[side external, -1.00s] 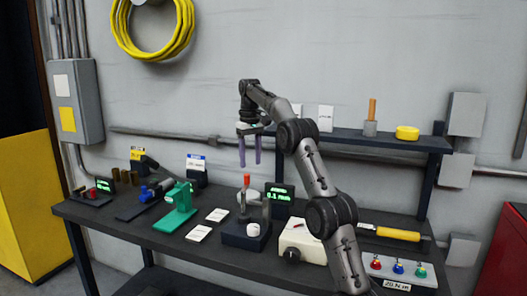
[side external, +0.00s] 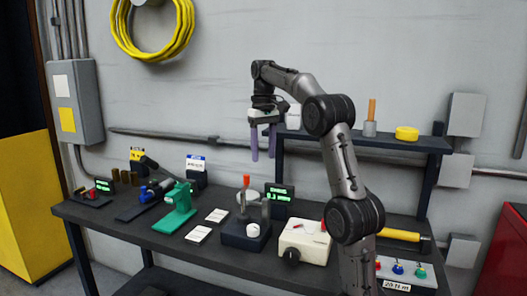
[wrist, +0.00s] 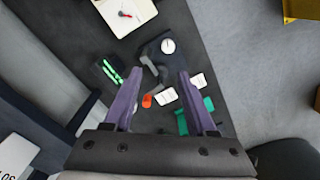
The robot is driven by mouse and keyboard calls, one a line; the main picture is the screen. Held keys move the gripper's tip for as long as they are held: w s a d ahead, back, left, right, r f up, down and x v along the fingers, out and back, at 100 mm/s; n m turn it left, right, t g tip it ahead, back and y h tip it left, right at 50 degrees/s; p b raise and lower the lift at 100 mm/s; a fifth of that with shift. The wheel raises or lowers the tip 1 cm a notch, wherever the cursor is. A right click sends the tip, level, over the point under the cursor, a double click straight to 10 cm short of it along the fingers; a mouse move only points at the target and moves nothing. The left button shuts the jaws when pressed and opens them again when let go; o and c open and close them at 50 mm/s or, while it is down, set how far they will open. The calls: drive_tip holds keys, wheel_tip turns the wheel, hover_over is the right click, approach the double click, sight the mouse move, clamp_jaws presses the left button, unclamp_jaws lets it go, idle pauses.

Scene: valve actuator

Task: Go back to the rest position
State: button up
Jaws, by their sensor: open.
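My gripper (side external: 263,142) hangs fingers-down in the air above the back of the bench, in front of the shelf. Its two purple fingers are apart with nothing between them. The wrist view also shows the open fingers of my gripper (wrist: 155,100), with the bench below them. The dark stand with an orange-red tip (side external: 245,235) and a white round dial is on the bench below, clear of the fingers. It shows in the wrist view as a dark bracket with a white dial (wrist: 167,46).
The shelf (side external: 370,140) is close behind and to the right of my gripper, with a yellow disc (side external: 407,133) on it. A green press (side external: 178,207), a cream box with a knob (side external: 305,242) and a green-lit display (side external: 278,195) stand on the bench. The air to the left is clear.

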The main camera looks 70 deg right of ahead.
idle(0.3)
drive_tip(key=s+a+r+n+t, duration=0.1)
drive_tip(key=s+a+r+n, duration=0.1)
drive_tip(key=a, duration=0.8)
drive_tip(key=s+a+r+n+t, duration=0.1)
drive_tip(key=s+a+r+n, duration=0.15)
drive_tip(key=a, duration=0.75)
drive_tip(key=s+a+f+n+t, duration=0.2)
drive_tip(key=s+a+f+n, duration=0.1)
drive_tip(key=s+a+f, duration=0.45)
wheel_tip(320, 180, down, 9)
drive_tip(key=s+a+t, duration=0.1)
drive_tip(key=s+a, duration=0.1)
drive_tip(key=shift+a+t, duration=0.2)
drive_tip(key=shift+t, duration=0.1)
drive_tip(key=shift+m, duration=0.25)
